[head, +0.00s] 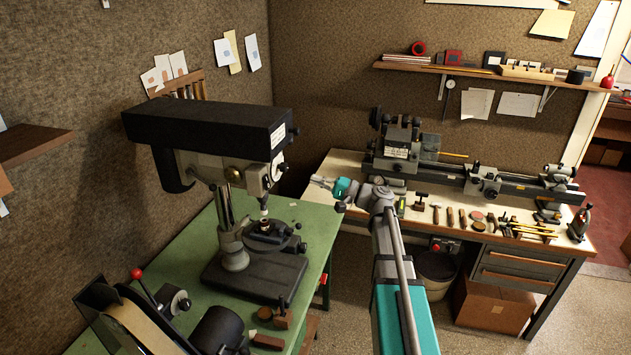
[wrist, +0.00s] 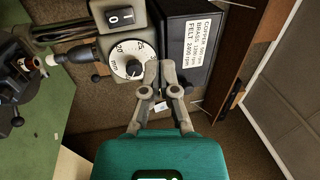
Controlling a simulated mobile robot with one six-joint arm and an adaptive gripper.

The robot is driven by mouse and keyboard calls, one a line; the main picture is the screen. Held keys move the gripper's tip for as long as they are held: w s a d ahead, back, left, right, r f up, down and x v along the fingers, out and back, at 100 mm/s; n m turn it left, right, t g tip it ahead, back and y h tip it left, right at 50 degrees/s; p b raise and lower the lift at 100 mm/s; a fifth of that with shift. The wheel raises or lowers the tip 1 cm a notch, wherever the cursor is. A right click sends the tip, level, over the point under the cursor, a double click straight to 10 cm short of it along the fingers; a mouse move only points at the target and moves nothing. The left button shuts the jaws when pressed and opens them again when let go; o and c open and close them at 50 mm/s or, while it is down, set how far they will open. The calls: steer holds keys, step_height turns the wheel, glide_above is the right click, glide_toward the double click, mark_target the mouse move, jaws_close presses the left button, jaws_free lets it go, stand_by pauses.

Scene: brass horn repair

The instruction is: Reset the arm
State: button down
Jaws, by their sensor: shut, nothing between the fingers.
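My gripper (head: 322,182) is at the end of my raised arm, in the gap between the drill press (head: 210,130) and the lathe bench. In the wrist view its two fingers (wrist: 159,72) are shut and hold nothing. In that view, the drill press head, with a round dial (wrist: 133,62) and a switch (wrist: 121,17), lies behind the fingertips. The fingertips overlap the dial's edge in the picture, but I see no clear contact.
The drill press stands on a green bench (head: 318,222) at the left, beside a belt grinder (head: 135,325). A lathe (head: 470,178) and several small tools stand on the right bench. A bin (head: 437,275) and a cardboard box (head: 493,305) stand on the floor.

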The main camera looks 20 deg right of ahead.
steer(key=s+a+f+n+g+h+b, duration=0.1)
steer(key=s+a+f+g+h+b, duration=0.2)
steer(key=f, duration=0.6)
steer(key=s+a+f+n+g+h+b, duration=0.1)
steer(key=s+a+f+n+g+b, duration=0.1)
steer(key=s+a+f+b, duration=0.45)
steer(key=s+a+f+n+g+h+b, duration=0.1)
steer(key=a+f+g+h+b, duration=0.2)
steer(key=f, duration=0.8)
steer(key=s+d+f+n+g+h+b, duration=0.1)
steer(key=s+f+g+h+b, duration=0.1)
steer(key=s+f+h+b, duration=0.2)
steer(key=s+d+f+n+g+h+b, duration=0.1)
steer(key=s+f+h+b, duration=0.4)
steer(key=f, duration=0.8)
steer(key=s+n, duration=0.1)
steer(key=s, duration=0.1)
steer(key=shift+s+f+g, duration=0.3)
steer(key=shift+s+g, duration=0.1)
